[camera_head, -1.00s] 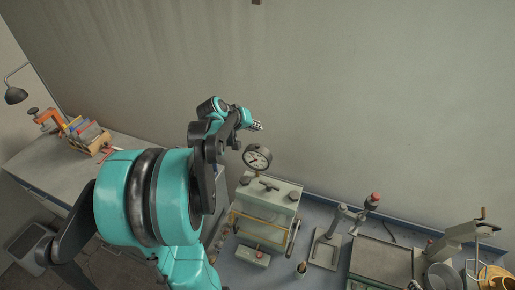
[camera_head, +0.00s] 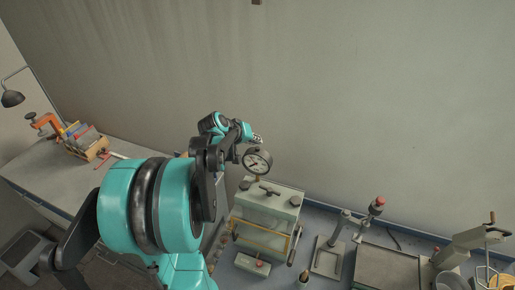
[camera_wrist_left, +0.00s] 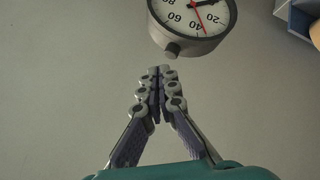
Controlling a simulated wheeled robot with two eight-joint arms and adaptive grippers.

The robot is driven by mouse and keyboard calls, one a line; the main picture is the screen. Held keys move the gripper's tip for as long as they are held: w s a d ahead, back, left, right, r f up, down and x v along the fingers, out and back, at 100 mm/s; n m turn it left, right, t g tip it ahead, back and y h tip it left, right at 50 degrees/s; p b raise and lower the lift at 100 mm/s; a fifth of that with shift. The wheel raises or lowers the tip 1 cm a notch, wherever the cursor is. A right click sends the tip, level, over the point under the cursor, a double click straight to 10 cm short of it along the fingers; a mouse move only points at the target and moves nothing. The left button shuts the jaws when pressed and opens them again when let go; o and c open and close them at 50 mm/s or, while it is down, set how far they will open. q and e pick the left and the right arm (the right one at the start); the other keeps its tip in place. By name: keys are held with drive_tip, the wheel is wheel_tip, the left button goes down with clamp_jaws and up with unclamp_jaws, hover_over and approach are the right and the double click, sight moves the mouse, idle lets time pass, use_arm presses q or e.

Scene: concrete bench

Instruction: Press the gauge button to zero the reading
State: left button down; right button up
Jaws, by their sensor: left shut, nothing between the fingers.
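The round gauge (camera_head: 257,161) has a white dial and a dark rim, and stands above a grey-green box-shaped machine (camera_head: 270,203). In the left wrist view the gauge (camera_wrist_left: 195,18) is cut off by the top edge. A short grey knob, which looks like the gauge button (camera_wrist_left: 172,50), sticks out of its rim toward my gripper. My left gripper (camera_wrist_left: 158,72) is shut and empty, its fingertips just short of that knob with a small gap in the picture. In the head view my left gripper (camera_head: 257,139) is just above the gauge. My right gripper is not in view.
A small box with a red button (camera_head: 259,264) sits in front of the machine. A stand with a red knob (camera_head: 378,202) and a flat tray (camera_head: 385,268) are to the right. A wooden rack (camera_head: 90,147) is on the left bench. The wall behind is bare.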

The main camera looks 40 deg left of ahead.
sight(256, 149)
use_arm(q)
drive_tip(key=shift+f, duration=0.15)
idle(0.8)
drive_tip(key=shift+f+b, duration=0.3)
drive_tip(key=shift+b, duration=0.15)
drive_tip(key=shift+f+b, duration=0.4)
idle(0.5)
drive_tip(key=shift+r, duration=0.1)
drive_tip(key=shift+r+p, duration=0.6)
drive_tip(key=shift+r, duration=0.2)
drive_tip(key=shift+r+p, duration=1.8)
drive_tip(key=shift+r, duration=0.7)
